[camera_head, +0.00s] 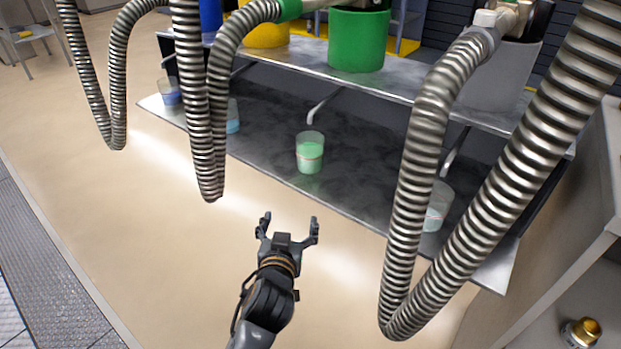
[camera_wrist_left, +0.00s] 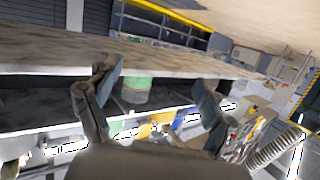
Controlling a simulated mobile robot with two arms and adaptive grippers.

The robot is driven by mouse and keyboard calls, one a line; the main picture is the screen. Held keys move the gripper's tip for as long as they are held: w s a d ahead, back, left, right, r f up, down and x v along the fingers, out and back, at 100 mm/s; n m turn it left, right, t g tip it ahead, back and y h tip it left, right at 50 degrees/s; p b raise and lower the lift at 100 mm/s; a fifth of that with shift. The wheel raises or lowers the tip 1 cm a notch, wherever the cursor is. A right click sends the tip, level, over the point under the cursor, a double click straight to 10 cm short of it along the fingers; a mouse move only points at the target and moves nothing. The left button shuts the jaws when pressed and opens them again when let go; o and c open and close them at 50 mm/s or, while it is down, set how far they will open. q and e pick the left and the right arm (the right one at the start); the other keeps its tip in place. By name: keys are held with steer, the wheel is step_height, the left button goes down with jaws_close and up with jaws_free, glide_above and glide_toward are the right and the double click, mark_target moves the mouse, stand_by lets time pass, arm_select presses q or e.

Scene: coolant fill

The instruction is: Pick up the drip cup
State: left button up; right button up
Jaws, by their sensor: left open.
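A clear drip cup with green liquid (camera_head: 310,152) stands upright on the lower metal shelf. My left gripper (camera_head: 290,218) is open and empty in front of this shelf, apart from the cup and below it in the picture. The left wrist view looks turned over; there the green cup (camera_wrist_left: 137,89) shows between the two open fingers (camera_wrist_left: 155,80), beyond their tips. Similar cups with blue liquid (camera_head: 170,92), light blue liquid (camera_head: 233,116) and pale liquid (camera_head: 437,206) stand along the same shelf, the last two partly hidden by hoses. My right gripper is not in view.
Ribbed metal hoses hang left (camera_head: 196,110) and right (camera_head: 412,190) of the gripper. Spouts (camera_head: 322,106) reach down under the upper shelf (camera_head: 390,82), which carries a green drum (camera_head: 357,40) and other drums. The floor (camera_head: 150,215) before the shelf is clear.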

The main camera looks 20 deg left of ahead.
mark_target(308, 162)
arm_select(q)
steer(key=w+d+r+t, duration=0.2)
steer(key=w+r+t, duration=0.1)
steer(key=r, duration=0.3)
steer(key=w, duration=0.2)
steer(key=w+a, duration=0.1)
steer(key=w, duration=0.2)
steer(key=w+b, duration=0.1)
steer(key=w, duration=0.1)
steer(key=shift+w+a+r, duration=0.1)
steer(key=shift+w+a, duration=0.05)
steer(key=shift+a, duration=0.15)
steer(key=w, duration=0.3)
steer(key=w+a+b, duration=0.1)
steer(key=w, duration=0.1)
steer(key=shift+w, duration=0.45)
steer(key=shift+r, duration=0.1)
steer(key=c, duration=1.4)
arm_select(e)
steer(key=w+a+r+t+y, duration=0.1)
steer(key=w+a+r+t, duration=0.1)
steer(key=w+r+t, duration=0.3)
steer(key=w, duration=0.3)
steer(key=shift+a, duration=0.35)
arm_select(q)
steer(key=shift+r, duration=0.1)
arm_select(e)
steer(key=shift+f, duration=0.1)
